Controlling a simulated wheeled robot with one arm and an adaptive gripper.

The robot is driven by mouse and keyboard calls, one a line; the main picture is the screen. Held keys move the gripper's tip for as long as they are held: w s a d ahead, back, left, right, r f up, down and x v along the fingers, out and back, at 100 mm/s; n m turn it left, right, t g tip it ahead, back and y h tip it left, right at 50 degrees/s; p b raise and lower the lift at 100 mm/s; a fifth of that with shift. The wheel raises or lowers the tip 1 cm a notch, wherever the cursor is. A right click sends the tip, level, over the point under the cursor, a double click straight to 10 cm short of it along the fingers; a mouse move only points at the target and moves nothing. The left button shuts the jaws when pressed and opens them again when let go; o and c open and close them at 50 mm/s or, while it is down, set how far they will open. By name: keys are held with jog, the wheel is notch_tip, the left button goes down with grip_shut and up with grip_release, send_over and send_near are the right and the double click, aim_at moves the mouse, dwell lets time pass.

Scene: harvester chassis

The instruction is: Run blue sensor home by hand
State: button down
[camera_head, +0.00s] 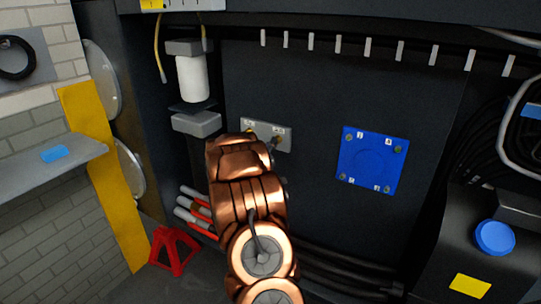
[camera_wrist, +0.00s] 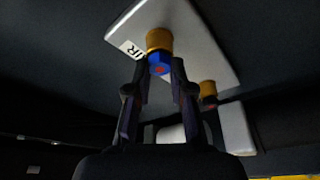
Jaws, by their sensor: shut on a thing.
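In the wrist view the blue sensor (camera_wrist: 159,60) has a hex body with a red spot on its end. It sits at a brass-coloured fitting (camera_wrist: 158,40) on a pale grey plate (camera_wrist: 195,40). My gripper (camera_wrist: 160,72) is shut on the sensor, one dark finger on each side. How deep the sensor sits in the fitting cannot be told. A second brass-coloured fitting (camera_wrist: 208,88) with a dark, reddish end is on the same plate. In the head view the plate (camera_head: 280,136) is on the dark wall, partly behind my copper arm, which hides most of my gripper.
A blue square cover (camera_head: 372,160) with numbered corner bolts is right of the plate. A white cylinder (camera_head: 192,78) hangs at the upper left. Grey-tipped red parts (camera_head: 190,206) and a red stand (camera_head: 173,250) are low left. Black hoses (camera_head: 345,270) run along the bottom.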

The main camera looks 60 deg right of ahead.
jog(key=m+g+b, duration=0.1)
jog(key=m+b, duration=0.2)
jog(key=m, duration=0.1)
jog(key=m+g+h+b, duration=0.1)
jog(key=m+b, duration=0.2)
jog(key=m, duration=0.1)
jog(key=m+g+h+b, duration=0.1)
jog(key=m+g+b, duration=0.1)
jog(key=m+b, duration=0.1)
jog(key=shift+w+f+m+b, duration=0.15)
jog(key=shift+m+b, duration=0.25)
jog(key=shift+b, duration=0.2)
jog(key=c, duration=1.5)
grip_release()
jog(key=shift+m, duration=0.5)
jog(key=shift+o, duration=1)
jog(key=shift+r, duration=0.3)
jog(key=o, duration=0.4)
jog(key=shift+c, duration=0.2)
jog(key=shift+f, duration=0.1)
jog(key=shift+a, duration=0.1)
jog(key=shift+s+a+p, duration=0.15)
jog(key=shift+a+p, duration=0.05)
jog(key=shift+a, duration=1)
jog(key=shift+s+a+p, duration=0.1)
jog(key=shift+a+p, duration=0.05)
jog(key=shift+a, duration=1)
jog(key=shift+a, duration=0.1)
